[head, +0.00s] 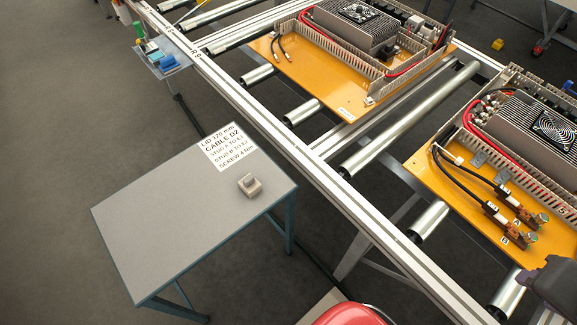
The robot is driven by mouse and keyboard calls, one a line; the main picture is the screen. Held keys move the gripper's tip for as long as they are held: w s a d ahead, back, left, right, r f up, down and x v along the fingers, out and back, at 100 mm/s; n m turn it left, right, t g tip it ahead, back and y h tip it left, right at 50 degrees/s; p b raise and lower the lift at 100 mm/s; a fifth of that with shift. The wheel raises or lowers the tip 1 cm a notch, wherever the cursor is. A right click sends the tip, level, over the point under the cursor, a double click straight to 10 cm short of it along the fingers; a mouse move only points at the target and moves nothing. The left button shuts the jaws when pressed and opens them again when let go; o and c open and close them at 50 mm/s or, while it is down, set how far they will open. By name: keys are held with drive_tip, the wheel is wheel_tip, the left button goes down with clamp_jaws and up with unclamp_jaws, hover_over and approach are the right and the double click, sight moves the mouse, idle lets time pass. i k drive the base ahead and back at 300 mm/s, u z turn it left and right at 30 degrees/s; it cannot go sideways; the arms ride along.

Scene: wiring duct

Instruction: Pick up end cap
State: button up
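A small grey-beige block, which looks like the end cap (250,186), lies on the grey top of a small side table (165,220), right of the table's middle. Nothing touches or covers the block. My gripper's fingers do not show in the head view. A dark shape cut off at the lower right edge could be part of my arm or a tool; I cannot tell which.
A roller conveyor (285,140) with a metal rail runs diagonally right of the table. Orange panels (335,95) with slotted ducts and fan units stand on it. A red rounded object (350,314) is at the bottom edge. Floor left of the table is clear.

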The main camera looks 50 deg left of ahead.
sight(248, 184)
drive_tip(key=u, duration=4.35)
